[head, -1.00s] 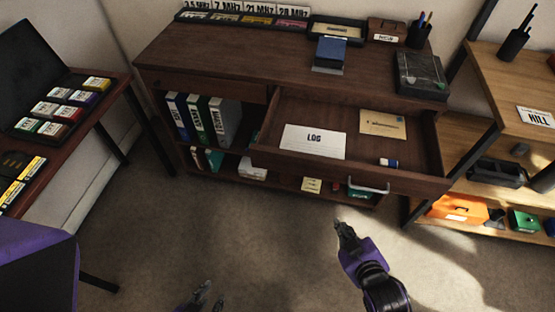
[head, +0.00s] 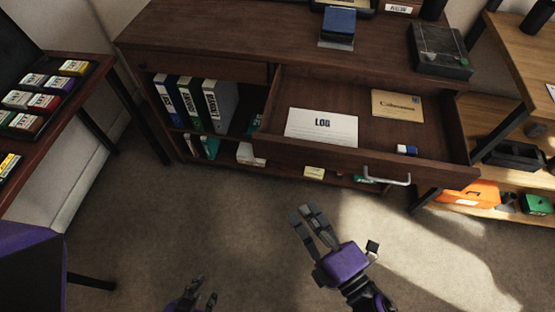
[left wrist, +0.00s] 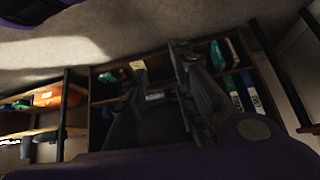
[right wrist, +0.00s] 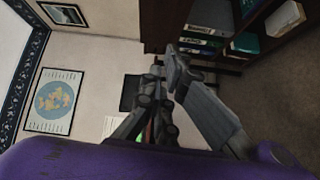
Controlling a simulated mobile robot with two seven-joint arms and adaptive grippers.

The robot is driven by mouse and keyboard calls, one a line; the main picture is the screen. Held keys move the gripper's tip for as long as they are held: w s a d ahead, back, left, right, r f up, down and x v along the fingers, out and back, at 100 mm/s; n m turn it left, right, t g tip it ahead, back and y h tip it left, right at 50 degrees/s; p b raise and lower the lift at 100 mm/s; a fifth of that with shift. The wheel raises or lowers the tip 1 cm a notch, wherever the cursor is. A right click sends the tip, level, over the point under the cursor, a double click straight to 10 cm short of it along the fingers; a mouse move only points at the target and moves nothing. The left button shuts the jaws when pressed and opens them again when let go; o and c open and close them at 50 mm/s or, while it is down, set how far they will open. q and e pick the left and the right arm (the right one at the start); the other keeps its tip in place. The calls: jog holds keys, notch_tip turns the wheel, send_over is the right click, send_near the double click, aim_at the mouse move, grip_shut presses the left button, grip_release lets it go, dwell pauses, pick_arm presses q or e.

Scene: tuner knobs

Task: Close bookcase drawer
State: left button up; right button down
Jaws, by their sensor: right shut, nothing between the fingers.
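The dark wood bookcase (head: 205,38) has its right-hand top drawer (head: 350,164) pulled well out in the head view. Inside lie a white LOG sheet (head: 322,127), a tan envelope (head: 398,106) and a small blue and white block (head: 406,150).
Binders (head: 191,105) stand on the shelf left of the drawer. A red-brown desk (head: 85,92) with labelled boxes is at left, a lighter wood shelf unit (head: 520,65) at right. A purple chair (head: 30,262) is at lower left. The floor (head: 240,215) before the bookcase is clear.

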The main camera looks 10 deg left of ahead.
jog(key=w+a+n+p, duration=0.1)
jog(key=w+a+p, duration=0.1)
jog(key=w+a, duration=0.6)
jog(key=shift+w+a+y, duration=0.15)
jog(key=shift+w+y, duration=0.25)
jog(key=shift+w, duration=1)
